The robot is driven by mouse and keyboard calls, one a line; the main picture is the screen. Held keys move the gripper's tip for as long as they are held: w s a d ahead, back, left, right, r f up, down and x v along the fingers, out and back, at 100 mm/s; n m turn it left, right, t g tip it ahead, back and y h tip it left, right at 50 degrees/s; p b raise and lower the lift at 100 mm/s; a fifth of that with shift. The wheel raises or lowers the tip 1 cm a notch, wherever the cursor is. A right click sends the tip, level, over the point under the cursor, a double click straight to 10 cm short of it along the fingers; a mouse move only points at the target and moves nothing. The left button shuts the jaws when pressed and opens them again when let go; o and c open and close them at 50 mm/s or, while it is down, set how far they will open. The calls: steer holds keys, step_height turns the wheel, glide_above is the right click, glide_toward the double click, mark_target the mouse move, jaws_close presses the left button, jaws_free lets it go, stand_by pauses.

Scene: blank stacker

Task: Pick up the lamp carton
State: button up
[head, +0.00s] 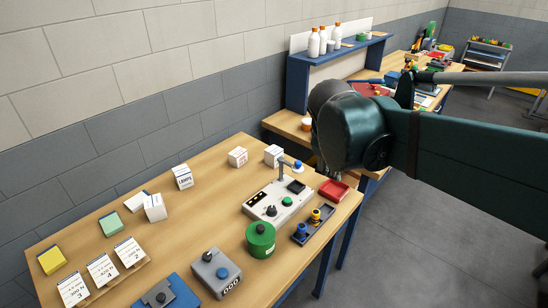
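The lamp carton (183,177) is a small white box with dark lettering that reads like "LAMPS". It stands on the wooden bench, towards the back edge near the wall, with clear bench around it. My dark green arm reaches in from the right, and its rounded end is above the bench's right end. My gripper (334,176) is mostly hidden below that end, well to the right of the carton and apart from it. I cannot make out its fingers or whether it holds anything.
A control box (279,202) with a post, a green canister (260,240), a grey counter (215,272) and a red tray (334,190) stand at the front and right.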

steer(key=w+a+n+h, duration=0.2)
steer(key=w+a+n, duration=0.15)
steer(key=w, duration=0.45)
steer(key=n+t+h+p, duration=0.1)
steer(key=n+t+h, duration=0.25)
steer(key=n, duration=0.85)
glide_above(272, 151)
steer(key=s+a, duration=0.4)
step_height(272, 151, down, 4)
steer(key=shift+n+h, duration=0.25)
steer(key=shift+h, duration=0.1)
step_height(272, 151, down, 14)
steer(key=shift+f, duration=0.15)
steer(key=shift+x, duration=1.2)
steer(key=shift+d, duration=0.1)
